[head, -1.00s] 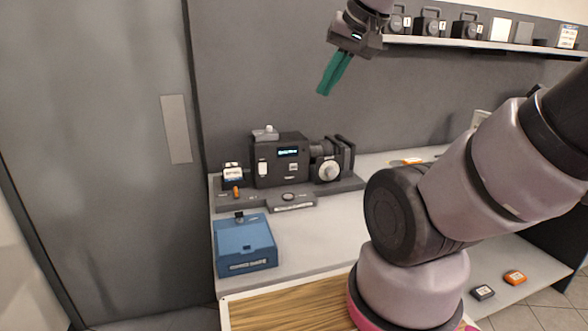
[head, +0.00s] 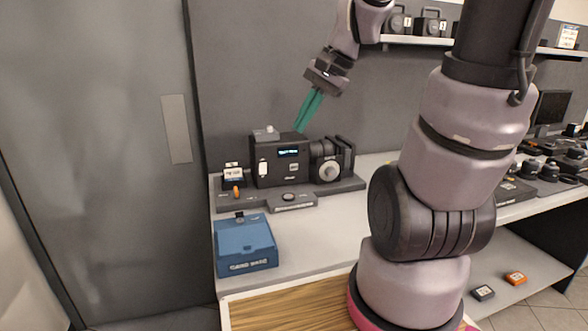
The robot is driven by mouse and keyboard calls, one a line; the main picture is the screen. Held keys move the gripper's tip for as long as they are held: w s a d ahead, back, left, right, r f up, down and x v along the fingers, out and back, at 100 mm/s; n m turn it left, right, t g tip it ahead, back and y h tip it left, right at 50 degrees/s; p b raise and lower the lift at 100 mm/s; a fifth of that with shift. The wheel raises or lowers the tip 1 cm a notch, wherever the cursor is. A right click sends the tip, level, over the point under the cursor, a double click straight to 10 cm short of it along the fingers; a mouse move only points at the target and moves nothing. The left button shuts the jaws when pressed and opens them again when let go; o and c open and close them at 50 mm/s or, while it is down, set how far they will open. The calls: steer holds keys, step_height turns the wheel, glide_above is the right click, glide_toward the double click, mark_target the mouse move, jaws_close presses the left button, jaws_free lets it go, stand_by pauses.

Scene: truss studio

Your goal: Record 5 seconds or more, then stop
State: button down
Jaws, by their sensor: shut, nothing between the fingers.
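A black camera-like recorder (head: 281,160) stands on a dark base plate on the grey bench, with a small lit blue display (head: 288,153) on its face and a round silver dial (head: 328,171) at its right. A round button (head: 289,197) sits on a low block in front of it. A small white-labelled unit with an orange knob (head: 236,190) is at its left. The display text is too small to read. My gripper (head: 300,129) has green fingers, shut and empty, pointing down just above the recorder's top right. I cannot tell how far apart they are in depth.
A blue box (head: 245,246) stands at the bench's front left. A shelf (head: 420,41) with several dark devices runs along the back wall, right of my gripper. More dark equipment (head: 560,165) covers the bench's far right. The bench front beside the blue box is clear.

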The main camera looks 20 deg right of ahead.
mark_target(294, 167)
steer(key=w+d+f+m+t+y, duration=0.3)
steer(key=w+f+m, duration=0.6)
steer(key=f+m, duration=0.3)
steer(key=w+d+f+m+t+y, duration=0.3)
steer(key=w+d+f+m+t, duration=0.2)
steer(key=f+m, duration=0.8)
steer(key=w, duration=0.3)
steer(key=shift+w+d+t+y, duration=0.3)
steer(key=shift+w+d+y, duration=0.05)
steer(key=shift+d+y, duration=0.05)
steer(key=shift+w+f, duration=0.1)
steer(key=shift+w, duration=4.3)
steer(key=shift+w, duration=0.4)
